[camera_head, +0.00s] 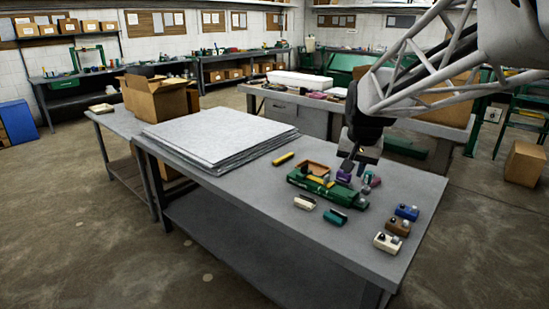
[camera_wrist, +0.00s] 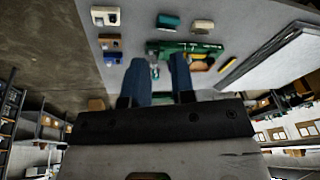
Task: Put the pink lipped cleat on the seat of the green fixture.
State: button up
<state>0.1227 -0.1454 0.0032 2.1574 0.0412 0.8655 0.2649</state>
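The green fixture (camera_head: 325,190) lies on the near grey table and also shows in the wrist view (camera_wrist: 200,48). My gripper (camera_head: 354,168) points down close above that end, beside the pink piece. In the wrist view its two blue fingers (camera_wrist: 160,72) are apart, with a small teal-grey part showing between them. I cannot clearly see the pink piece there.
A cream piece (camera_head: 304,202) and a teal piece (camera_head: 334,217) lie in front of the fixture. Blue (camera_head: 407,212), brown (camera_head: 398,227) and cream (camera_head: 387,243) knobbed blocks stand right. A yellow stick (camera_head: 283,158) and stacked sheets (camera_head: 215,135) are left. The near table front is clear.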

jog(key=w+d+f+m, duration=0.2)
jog(key=w+d+f, duration=0.3)
jog(key=w, duration=0.7)
jog(key=w+d+f+m, duration=0.2)
jog(key=w+d+f, duration=0.2)
jog(key=w+d, duration=0.6)
jog(key=w+d+f+m, duration=0.2)
jog(key=w+d+f, duration=0.2)
jog(key=w, duration=1.1)
jog(key=w+d+f+m, duration=0.2)
jog(key=w+d+f, duration=0.7)
jog(key=f, duration=0.3)
jog(key=shift+w+d+m+t, duration=0.4)
jog(key=shift+d, duration=0.05)
jog(key=shift+x, duration=1.3)
jog(key=shift+f, duration=0.1)
jog(key=shift+d+x, duration=0.2)
jog(key=shift+x, duration=2.35)
jog(key=shift+s, duration=0.1)
